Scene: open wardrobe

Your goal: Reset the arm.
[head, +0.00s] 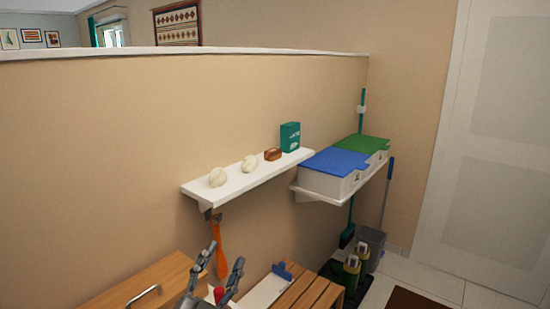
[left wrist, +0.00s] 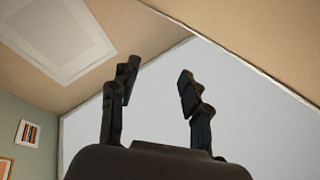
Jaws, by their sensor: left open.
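My left gripper (head: 218,274) is at the bottom of the head view, pointing up, with its two fingers spread apart. It is in front of the wooden cabinet and bench. In the left wrist view, the same gripper (left wrist: 157,88) has its fingers wide apart with nothing between them, against the ceiling and upper walls. A small red thing (head: 219,294) shows low between the fingers in the head view; I cannot tell what it is. My right gripper is not in view.
A white shelf (head: 235,192) holds two pale balls, a brown block and a green box. Another shelf (head: 332,194) carries boxes with blue and green lids. Open floor lies at right.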

